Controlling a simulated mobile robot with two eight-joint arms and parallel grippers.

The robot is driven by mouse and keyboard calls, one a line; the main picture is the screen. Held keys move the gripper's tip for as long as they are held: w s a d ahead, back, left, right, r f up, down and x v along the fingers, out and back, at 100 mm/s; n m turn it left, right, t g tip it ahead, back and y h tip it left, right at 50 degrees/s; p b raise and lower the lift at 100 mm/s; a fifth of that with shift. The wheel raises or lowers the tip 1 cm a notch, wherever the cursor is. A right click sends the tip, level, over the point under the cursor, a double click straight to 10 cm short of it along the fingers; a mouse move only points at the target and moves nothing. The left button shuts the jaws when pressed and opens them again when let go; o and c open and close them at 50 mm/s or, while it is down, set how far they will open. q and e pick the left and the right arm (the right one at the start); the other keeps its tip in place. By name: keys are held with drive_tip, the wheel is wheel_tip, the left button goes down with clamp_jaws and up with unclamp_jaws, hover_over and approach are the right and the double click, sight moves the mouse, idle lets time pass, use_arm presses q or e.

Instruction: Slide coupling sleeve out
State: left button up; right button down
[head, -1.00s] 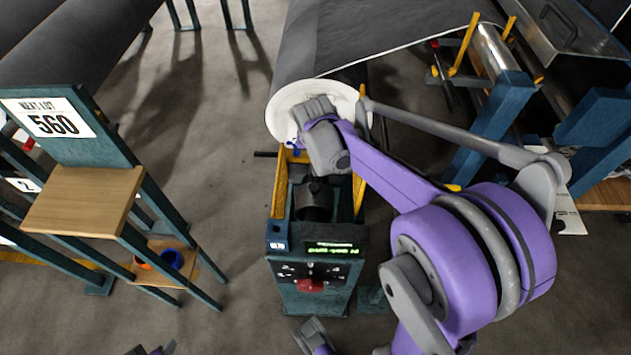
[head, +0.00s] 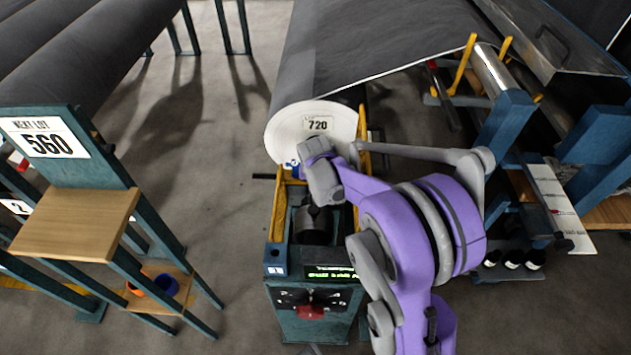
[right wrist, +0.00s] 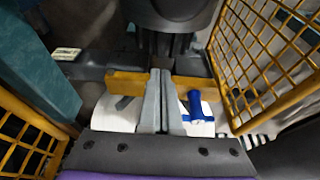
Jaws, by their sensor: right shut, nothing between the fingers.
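A dark cylinder (head: 313,222) sits in the drive stand (head: 312,290), between its yellow guards, in front of the roll (head: 285,128); I cannot tell which part of it is the coupling sleeve. A dark round part (right wrist: 172,12) also shows at the top of the right wrist view. My right gripper (head: 320,170) is at the roll's end, above and behind the cylinder. In the right wrist view its fingers (right wrist: 160,85) are together and empty. A blue handle-like part (right wrist: 200,105) is beside the fingers, against the white roll end. My left gripper is not in view.
Yellow mesh guards (right wrist: 262,60) flank the right gripper closely. A wooden-topped stand (head: 75,222) with a 560 sign is at left. A teal frame with a metal roller (head: 497,68) is at right. Grey floor (head: 215,165) lies open left of the drive stand.

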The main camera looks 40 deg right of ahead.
sight(315, 209)
drive_tip(key=shift+x, duration=1.1)
drive_tip(key=shift+s+a+r, duration=0.1)
drive_tip(key=shift+s+a, duration=0.6)
drive_tip(key=shift+s, duration=0.1)
drive_tip(key=shift+s+a+r, duration=0.15)
drive_tip(key=shift+s+a, duration=0.55)
drive_tip(key=shift+s, duration=0.15)
drive_tip(key=shift+s, duration=0.1)
drive_tip(key=s+a, duration=0.2)
drive_tip(key=s, duration=0.1)
drive_tip(key=shift+a, duration=0.25)
drive_tip(key=shift+w, duration=0.15)
drive_tip(key=p+v, duration=0.2)
drive_tip(key=v, duration=0.9)
drive_tip(key=shift+p, duration=0.3)
drive_tip(key=shift+w+f, duration=0.1)
